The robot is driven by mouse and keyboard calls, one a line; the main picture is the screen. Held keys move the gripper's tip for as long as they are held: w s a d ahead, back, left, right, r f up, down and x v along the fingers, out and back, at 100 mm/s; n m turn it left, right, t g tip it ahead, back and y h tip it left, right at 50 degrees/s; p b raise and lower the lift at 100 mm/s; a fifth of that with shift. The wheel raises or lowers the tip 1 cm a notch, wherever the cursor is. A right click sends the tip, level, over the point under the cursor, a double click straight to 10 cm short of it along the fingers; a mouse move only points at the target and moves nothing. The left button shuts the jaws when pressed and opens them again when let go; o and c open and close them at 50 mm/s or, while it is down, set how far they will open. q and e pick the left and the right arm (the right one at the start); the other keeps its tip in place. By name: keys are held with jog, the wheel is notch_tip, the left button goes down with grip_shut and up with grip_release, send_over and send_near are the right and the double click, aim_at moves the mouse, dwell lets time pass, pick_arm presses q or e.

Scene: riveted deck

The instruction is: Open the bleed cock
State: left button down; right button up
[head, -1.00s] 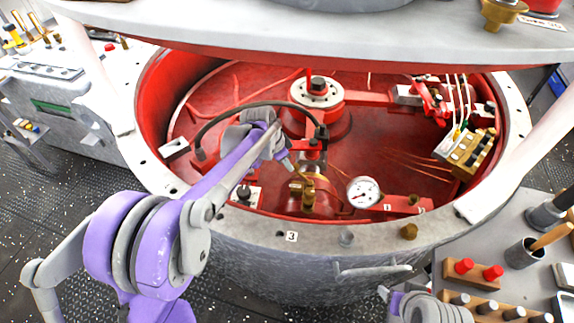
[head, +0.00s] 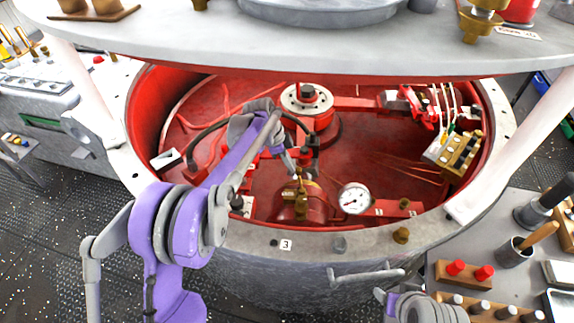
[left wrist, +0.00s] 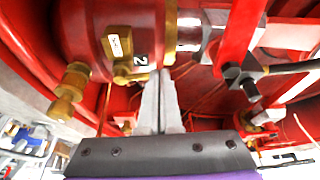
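In the head view, my left gripper (head: 296,177) reaches down into the red-lined round well. Its tips are at the top of a brass cock (head: 301,196) on a red body near the front wall. In the left wrist view the two grey fingers (left wrist: 160,76) lie together with only a thin line between them. Their tips are beside a brass fitting (left wrist: 128,68) marked 2 on a red cylinder. I cannot tell whether they touch it, and I see nothing held between them. My right gripper is outside both views.
A round gauge (head: 354,198) stands just right of the cock. A black hose (head: 205,131) arches behind my left wrist. A grey upper plate (head: 300,45) overhangs the well. Tools stand on the right bench (head: 500,285).

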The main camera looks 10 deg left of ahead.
pick_arm(q)
jog(key=shift+w+d, duration=0.1)
dwell(0.6)
jog(key=w+v, duration=0.1)
jog(key=v, duration=0.9)
jog(key=shift+s+r, duration=0.4)
jog(key=shift+s, duration=0.1)
